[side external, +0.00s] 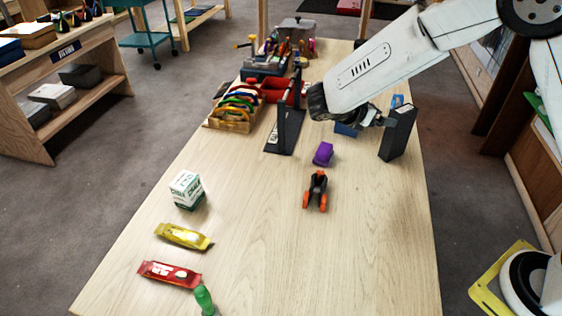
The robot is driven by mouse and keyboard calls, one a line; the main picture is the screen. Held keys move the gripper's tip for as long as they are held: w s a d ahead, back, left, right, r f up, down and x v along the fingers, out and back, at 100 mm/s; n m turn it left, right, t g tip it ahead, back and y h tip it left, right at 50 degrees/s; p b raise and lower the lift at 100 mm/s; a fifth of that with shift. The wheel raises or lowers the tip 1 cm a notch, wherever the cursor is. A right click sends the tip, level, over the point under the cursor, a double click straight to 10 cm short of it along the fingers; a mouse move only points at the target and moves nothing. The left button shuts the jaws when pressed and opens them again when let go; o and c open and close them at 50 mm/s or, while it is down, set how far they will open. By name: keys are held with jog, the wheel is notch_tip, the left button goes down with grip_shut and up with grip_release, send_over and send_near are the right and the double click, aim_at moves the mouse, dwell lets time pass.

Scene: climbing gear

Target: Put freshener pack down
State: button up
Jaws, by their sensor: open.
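No label I can read marks the freshener pack, so I cannot tell for sure which thing it is. A small blue item (347,130) sits on the table just under my wrist, partly hidden by it. A small purple block (323,154) lies on the table in front of it. My gripper (374,117) is at the end of the white arm, over the right side of the table. It is open, and its fingers are mostly hidden behind the wrist.
Black upright pieces (285,132) and (398,133) stand left and right of my wrist. An orange-black device (316,191), chalk box (187,190), yellow packet (183,236), red packet (169,273) and green bottle (204,299) are nearer. A wooden rack (232,124) stands behind. The table's front right is clear.

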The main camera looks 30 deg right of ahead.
jog(key=s+a+f+m+t+y, duration=0.1)
jog(key=s+f+m+y, duration=0.2)
jog(key=s+m+y, duration=0.3)
jog(key=s+a+f+m+t+y, duration=0.1)
jog(key=s+a+f+m+y, duration=0.1)
jog(key=s+m+y, duration=0.5)
jog(key=s+f+m, duration=0.1)
jog(key=s+m, duration=0.1)
jog(key=m, duration=0.2)
jog(key=shift+m+t, duration=0.3)
jog(key=shift+t, duration=0.1)
